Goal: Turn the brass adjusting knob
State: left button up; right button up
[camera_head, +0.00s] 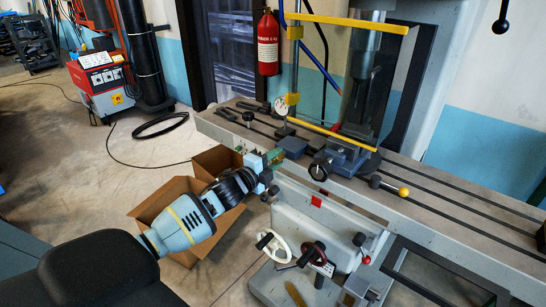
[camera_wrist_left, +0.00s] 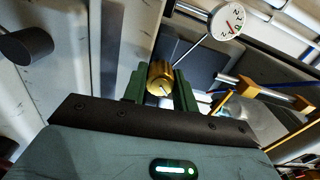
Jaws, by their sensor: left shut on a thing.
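The brass adjusting knob (camera_wrist_left: 160,78) shows in the left wrist view as a short gold cylinder between two green fingers. My left gripper (camera_wrist_left: 160,88) is shut on it, with one finger on each side. In the head view my left gripper (camera_head: 274,157) reaches in from the left to the front edge of the machine table. The knob cannot be made out there behind the fingers and wrist. My right gripper is in neither view.
The machine table (camera_head: 450,195) runs to the right with long slots. Yellow guard bars (camera_head: 335,135) stand above it. A white dial (camera_wrist_left: 228,20) is close beyond the knob. An open cardboard box (camera_head: 160,198) lies below my arm. Handwheels (camera_head: 312,254) stick out below the table.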

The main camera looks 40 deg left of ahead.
pick_arm(q)
jog(key=n+p, duration=0.1)
jog(key=n, duration=0.4)
jog(key=shift+r, duration=0.15)
jog(key=shift+n+p, duration=0.55)
jog(key=shift+n, duration=1.05)
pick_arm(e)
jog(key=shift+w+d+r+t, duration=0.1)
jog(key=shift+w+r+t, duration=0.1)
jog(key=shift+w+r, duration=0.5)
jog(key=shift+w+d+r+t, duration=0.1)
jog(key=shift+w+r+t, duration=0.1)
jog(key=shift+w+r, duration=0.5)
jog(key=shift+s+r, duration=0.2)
pick_arm(q)
jog(key=o, duration=1)
jog(key=shift+s, duration=0.1)
jog(key=s, duration=0.7)
jog(key=shift+s+a, duration=0.3)
jog(key=shift+a, duration=0.05)
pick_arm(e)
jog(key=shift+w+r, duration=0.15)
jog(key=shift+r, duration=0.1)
